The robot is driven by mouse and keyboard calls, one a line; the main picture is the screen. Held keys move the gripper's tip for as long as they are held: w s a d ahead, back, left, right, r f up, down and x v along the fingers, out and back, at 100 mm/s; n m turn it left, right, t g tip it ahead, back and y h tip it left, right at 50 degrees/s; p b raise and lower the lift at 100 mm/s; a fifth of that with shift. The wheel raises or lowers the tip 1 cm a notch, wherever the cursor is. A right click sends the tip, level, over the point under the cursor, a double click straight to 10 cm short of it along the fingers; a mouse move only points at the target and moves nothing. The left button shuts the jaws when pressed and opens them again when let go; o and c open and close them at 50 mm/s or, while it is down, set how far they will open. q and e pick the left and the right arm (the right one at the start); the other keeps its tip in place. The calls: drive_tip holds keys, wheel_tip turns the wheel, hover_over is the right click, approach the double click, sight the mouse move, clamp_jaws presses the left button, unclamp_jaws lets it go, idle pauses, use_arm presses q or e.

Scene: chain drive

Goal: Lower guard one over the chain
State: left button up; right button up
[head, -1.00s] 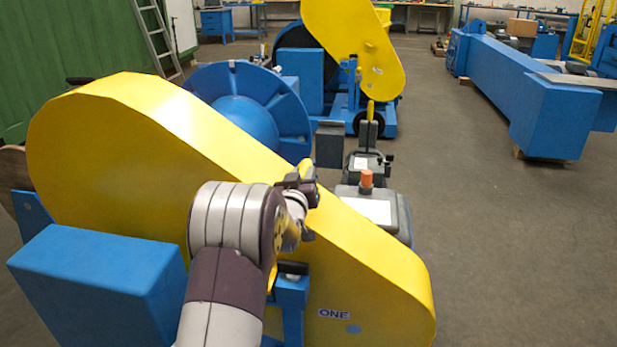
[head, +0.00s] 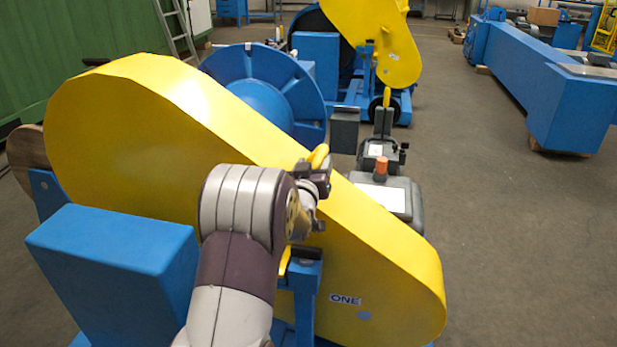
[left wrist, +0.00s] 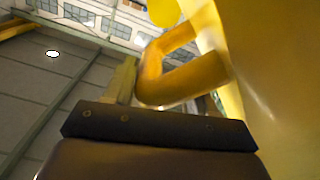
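Guard one (head: 150,130) is the large yellow cover with the "ONE" label (head: 345,299) in the head view. It slopes down to the right and hides any chain beneath it. Its yellow handle (head: 319,155) stands out just above my left gripper (head: 314,182). In the left wrist view the handle (left wrist: 152,75) is a bent bar in front of my left gripper (left wrist: 165,95). The fingers stand apart near the bar, and the right finger is partly hidden behind it. My right gripper is not in view.
A blue box-shaped housing (head: 110,240) and a blue post (head: 306,290) stand on the near side of guard one. A blue flanged drum (head: 265,95) and a grey unit with an orange knob (head: 381,166) stand behind. Open floor (head: 510,230) lies to the right.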

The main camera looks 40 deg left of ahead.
use_arm(q)
drive_tip(key=p+v, duration=0.1)
drive_tip(key=v, duration=1)
drive_tip(key=shift+s, duration=0.3)
